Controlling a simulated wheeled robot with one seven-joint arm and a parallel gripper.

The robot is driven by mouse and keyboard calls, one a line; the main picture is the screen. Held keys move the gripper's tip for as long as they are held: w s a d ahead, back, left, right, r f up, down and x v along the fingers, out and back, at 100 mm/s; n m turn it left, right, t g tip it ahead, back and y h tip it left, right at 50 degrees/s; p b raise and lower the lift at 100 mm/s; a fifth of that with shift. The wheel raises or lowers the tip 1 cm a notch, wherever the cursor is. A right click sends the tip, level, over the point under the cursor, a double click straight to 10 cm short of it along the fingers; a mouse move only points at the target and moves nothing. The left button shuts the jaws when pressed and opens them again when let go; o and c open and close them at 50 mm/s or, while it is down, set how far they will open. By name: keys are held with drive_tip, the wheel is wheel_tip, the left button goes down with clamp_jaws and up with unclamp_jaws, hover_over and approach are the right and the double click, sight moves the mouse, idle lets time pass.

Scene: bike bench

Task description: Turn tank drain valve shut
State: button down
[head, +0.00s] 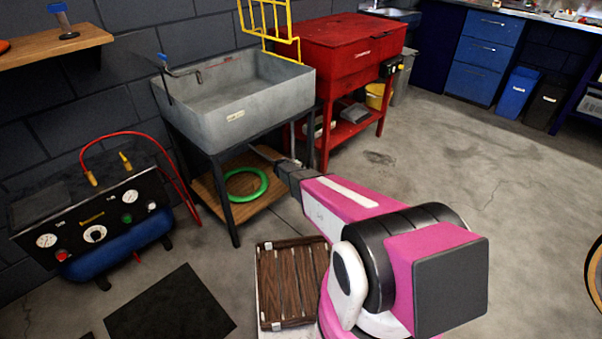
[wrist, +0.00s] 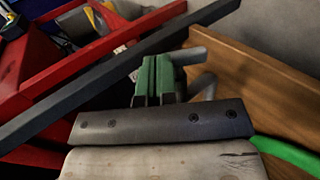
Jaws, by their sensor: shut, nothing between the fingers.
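The grey sink-like tank (head: 235,95) stands on a dark frame in the head view. A blue air tank (head: 118,243) lies below the black compressor panel at the left, with a small red part (head: 137,257) under it. My gripper (head: 266,153) is below the grey tank, by its right front leg, partly hidden. In the wrist view my gripper (wrist: 157,68) shows green fingers shut together and empty. A grey pipe-like part (wrist: 192,57) and a second grey stub (wrist: 203,85) are just beyond and beside the fingers. I cannot tell if they touch, or which part is the drain valve.
The wooden lower shelf (head: 222,205) holds a green ring of hose (head: 246,184). A dark frame bar (wrist: 75,95) crosses near the fingers in the wrist view. The red cabinet (head: 340,50) stands to the right.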

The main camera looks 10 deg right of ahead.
drive_tip(key=g+y, duration=0.1)
drive_tip(key=w+d+g+y, duration=0.1)
drive_tip(key=y, duration=0.1)
drive_tip(key=shift+r, duration=0.2)
drive_tip(key=g+y, duration=0.1)
drive_tip(key=y, duration=0.1)
drive_tip(key=d+g+y, duration=0.1)
drive_tip(key=shift+w+f+g, duration=0.15)
drive_tip(key=shift+w+g, duration=0.1)
drive_tip(key=shift+g, duration=0.05)
drive_tip(key=shift+w+d+f, duration=0.15)
drive_tip(key=shift+w+d, duration=0.05)
drive_tip(key=shift+d, duration=0.15)
idle(0.6)
drive_tip(key=shift+r, duration=0.8)
drive_tip(key=v, duration=0.7)
drive_tip(key=s+r+m+y, duration=0.1)
drive_tip(key=s+r, duration=0.5)
drive_tip(key=s, duration=0.7)
drive_tip(key=s+a+r+m+g+y, duration=0.1)
drive_tip(key=s+r+m, duration=0.2)
drive_tip(key=s, duration=0.9)
drive_tip(key=s+r+m, duration=0.3)
drive_tip(key=s+r, duration=0.7)
drive_tip(key=s, duration=0.3)
drive_tip(key=shift+s+a+g+y, duration=0.3)
drive_tip(key=shift+g+y, duration=0.1)
